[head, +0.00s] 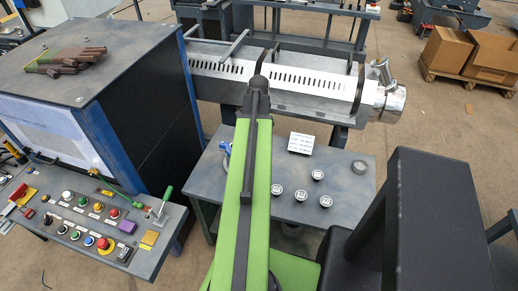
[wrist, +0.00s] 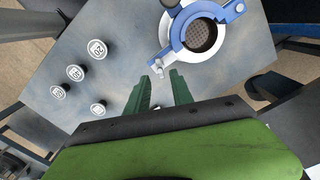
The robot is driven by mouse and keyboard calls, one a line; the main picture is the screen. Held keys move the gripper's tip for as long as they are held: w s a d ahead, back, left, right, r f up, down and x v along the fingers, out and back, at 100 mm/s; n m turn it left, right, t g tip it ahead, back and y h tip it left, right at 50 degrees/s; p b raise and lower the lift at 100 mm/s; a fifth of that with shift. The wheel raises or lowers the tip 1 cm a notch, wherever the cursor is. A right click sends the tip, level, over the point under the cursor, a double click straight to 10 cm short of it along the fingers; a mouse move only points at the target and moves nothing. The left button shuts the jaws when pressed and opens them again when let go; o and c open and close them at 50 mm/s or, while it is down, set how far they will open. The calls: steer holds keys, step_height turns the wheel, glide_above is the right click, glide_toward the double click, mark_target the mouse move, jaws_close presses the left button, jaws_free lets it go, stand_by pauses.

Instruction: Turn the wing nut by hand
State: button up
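In the wrist view a blue clamp (wrist: 184,57) lies around a pale ring with a dark mesh disc (wrist: 201,36) in it. A small pale piece (wrist: 157,68) at the clamp's lower left end looks like the wing nut, but it is too small to be sure. My gripper (wrist: 158,78) is open, its two green fingers apart, with the tips just below that piece and nothing clearly between them. I cannot tell whether they touch it. In the head view my green arm hides the gripper and most of the clamp; a bit of blue (head: 226,148) shows beside it.
A white labelled block (head: 301,143) and a round gauge (head: 360,167) are also there. The extruder barrel (head: 310,85) runs behind; a control panel (head: 90,225) is at left.

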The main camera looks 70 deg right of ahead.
steer(key=shift+f+b, duration=2.15)
steer(key=shift+f, duration=0.45)
jaws_close()
